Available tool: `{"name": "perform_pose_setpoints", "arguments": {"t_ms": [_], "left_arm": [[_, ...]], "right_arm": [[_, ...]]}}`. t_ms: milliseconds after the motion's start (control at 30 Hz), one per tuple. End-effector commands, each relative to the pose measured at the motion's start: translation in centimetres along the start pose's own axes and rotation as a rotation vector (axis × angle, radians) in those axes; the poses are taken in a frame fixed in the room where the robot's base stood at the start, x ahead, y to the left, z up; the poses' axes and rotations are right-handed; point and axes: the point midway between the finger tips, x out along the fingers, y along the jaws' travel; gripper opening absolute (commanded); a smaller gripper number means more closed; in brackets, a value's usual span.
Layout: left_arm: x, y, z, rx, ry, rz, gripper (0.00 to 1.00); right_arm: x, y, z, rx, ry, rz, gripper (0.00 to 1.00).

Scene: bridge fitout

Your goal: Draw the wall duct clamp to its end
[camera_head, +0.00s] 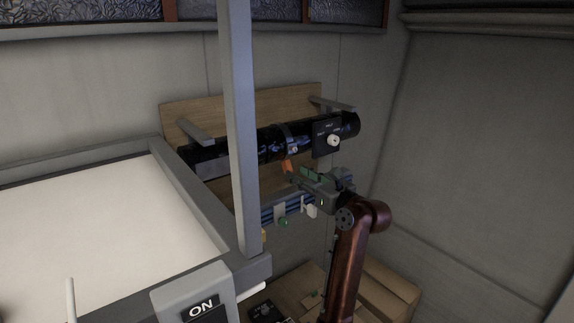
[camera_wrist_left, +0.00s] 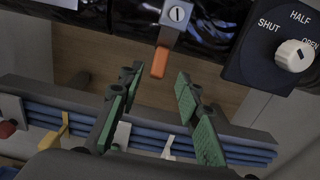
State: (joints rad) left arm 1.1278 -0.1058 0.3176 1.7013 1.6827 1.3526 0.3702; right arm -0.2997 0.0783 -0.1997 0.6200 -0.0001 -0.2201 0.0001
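The wall duct (camera_head: 225,150) is a glossy black pipe along a wooden backboard. The duct clamp (camera_head: 292,149) is a band around it with an orange tab (camera_head: 288,166) hanging below. In the left wrist view the clamp (camera_wrist_left: 176,14) shows a screw-like head marked "1", and its orange tab (camera_wrist_left: 160,61) points down between my fingertips. My left gripper (camera_head: 299,175) is open just below the clamp; its green-padded fingers (camera_wrist_left: 157,80) stand on both sides of the tab's line, with nothing visibly held. My right gripper is out of view.
A dial plate (camera_head: 326,139) with a white knob, marked SHUT, HALF and OPEN, sits right of the clamp. Blue lines on a rail (camera_wrist_left: 60,122) with small valve handles run below. A grey post (camera_head: 242,130) and a framed white table (camera_head: 90,230) stand to the left.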

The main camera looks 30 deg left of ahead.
Motion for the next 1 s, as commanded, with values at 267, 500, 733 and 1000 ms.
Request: {"name": "perform_pose_setpoints", "arguments": {"t_ms": [267,500,733,1000], "left_arm": [[4.4,0.1,0.3,0.005,-0.004,0.003,0.32],[6.0,0.0,0.1,0.003,-0.004,0.001,0.32],[6.0,0.0,0.1,0.003,-0.004,0.002,0.32],[6.0,0.0,0.1,0.004,-0.005,0.001,0.14]], "right_arm": [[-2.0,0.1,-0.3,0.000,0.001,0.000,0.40],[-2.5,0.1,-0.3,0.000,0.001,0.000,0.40],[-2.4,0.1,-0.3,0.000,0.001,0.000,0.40],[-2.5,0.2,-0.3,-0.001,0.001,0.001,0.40]]}}
